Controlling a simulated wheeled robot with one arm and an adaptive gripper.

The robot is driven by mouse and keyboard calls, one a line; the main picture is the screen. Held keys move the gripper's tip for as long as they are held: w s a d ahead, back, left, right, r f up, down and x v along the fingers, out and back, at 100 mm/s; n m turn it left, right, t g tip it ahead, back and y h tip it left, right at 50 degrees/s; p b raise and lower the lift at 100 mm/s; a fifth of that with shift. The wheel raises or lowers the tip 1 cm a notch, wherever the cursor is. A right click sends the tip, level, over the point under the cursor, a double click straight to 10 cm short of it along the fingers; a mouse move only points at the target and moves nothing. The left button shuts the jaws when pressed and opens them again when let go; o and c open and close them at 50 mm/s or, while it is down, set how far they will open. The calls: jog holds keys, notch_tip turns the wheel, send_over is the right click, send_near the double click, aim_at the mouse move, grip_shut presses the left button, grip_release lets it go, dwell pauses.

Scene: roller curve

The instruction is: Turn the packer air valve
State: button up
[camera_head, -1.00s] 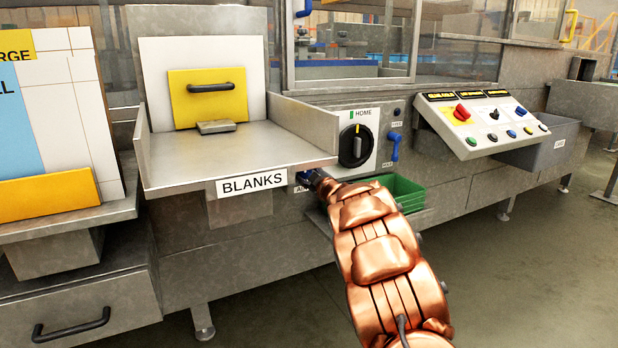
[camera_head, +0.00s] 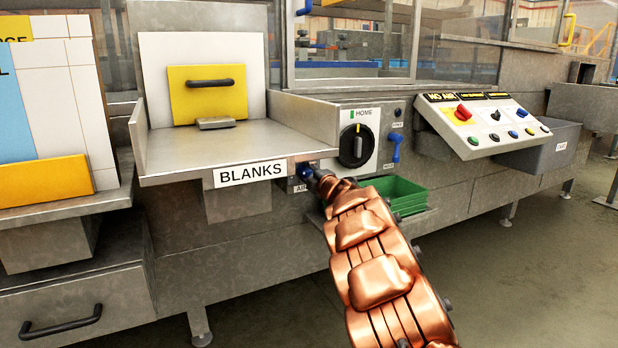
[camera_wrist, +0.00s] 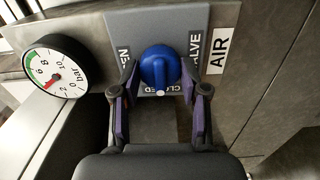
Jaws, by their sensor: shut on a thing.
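The air valve's blue knob (camera_wrist: 160,66) sits on a grey plate marked AIR VALVE, with OPEN at the left and CLOSED at the bottom. A white dot on the knob's lower end is at the CLOSED word. My gripper (camera_wrist: 160,98) is shut on the knob, one finger pad on each side. In the head view the blue knob (camera_head: 305,171) shows just beyond my gripper (camera_head: 313,176), under the right end of the BLANKS shelf. My arm hides part of the area below it.
A pressure gauge (camera_wrist: 55,77) with a red needle is left of the valve. A black HOME selector (camera_head: 354,146), a blue lever (camera_head: 394,147) and a green bin (camera_head: 398,194) are close by on the right. The control panel (camera_head: 482,122) reads NO AIR.

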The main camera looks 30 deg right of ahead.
jog(key=shift+n, duration=0.3)
jog(key=o, duration=1.1)
jog(key=shift+o, duration=0.2)
jog(key=shift+s, duration=0.1)
jog(key=s+a, duration=0.1)
jog(key=s, duration=1)
jog(key=shift+s, duration=0.4)
